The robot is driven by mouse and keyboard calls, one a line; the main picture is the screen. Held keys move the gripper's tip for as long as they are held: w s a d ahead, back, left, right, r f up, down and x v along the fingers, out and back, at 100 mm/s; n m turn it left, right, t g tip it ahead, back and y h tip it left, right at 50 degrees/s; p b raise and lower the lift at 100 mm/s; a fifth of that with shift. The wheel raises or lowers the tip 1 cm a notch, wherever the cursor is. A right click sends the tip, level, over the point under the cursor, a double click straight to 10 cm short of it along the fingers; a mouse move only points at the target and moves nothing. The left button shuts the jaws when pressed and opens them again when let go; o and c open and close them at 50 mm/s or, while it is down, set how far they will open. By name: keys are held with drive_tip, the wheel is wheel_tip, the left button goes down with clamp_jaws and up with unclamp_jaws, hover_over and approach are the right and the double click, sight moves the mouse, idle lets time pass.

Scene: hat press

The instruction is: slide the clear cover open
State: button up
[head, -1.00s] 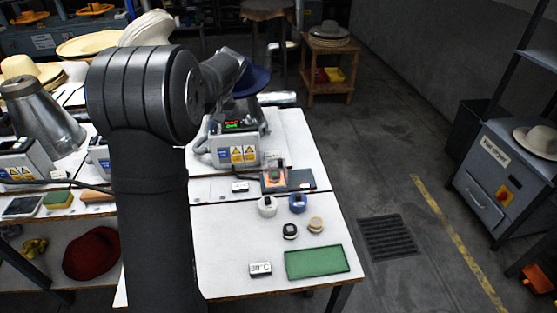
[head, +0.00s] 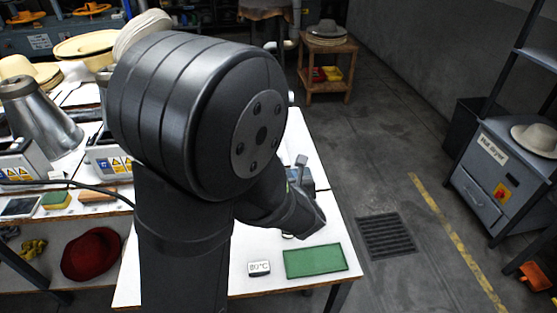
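I cannot make out the clear cover in the head view. My own arm's large dark joint and links fill the middle of the view and hide most of the white table (head: 265,291). The control box with warning labels that stood there earlier is hidden behind the arm. A small grey upright piece (head: 301,161) with a blue-grey part below it shows just right of the arm; I cannot tell what it belongs to. My gripper is not clearly visible, and its fingers are hidden behind the arm.
A green mat (head: 315,261) and a small temperature display (head: 259,268) lie on the table's near part. Hats and a metal cone (head: 40,118) stand at the left. A grey cabinet (head: 500,170) is at the right. The floor between has a drain grate (head: 386,236).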

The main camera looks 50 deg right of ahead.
drive_tip(key=shift+m, duration=0.4)
drive_tip(key=x, duration=1.1)
drive_tip(key=s+x, duration=0.1)
drive_tip(key=x, duration=0.5)
drive_tip(key=shift+d+f, duration=0.3)
clamp_jaws()
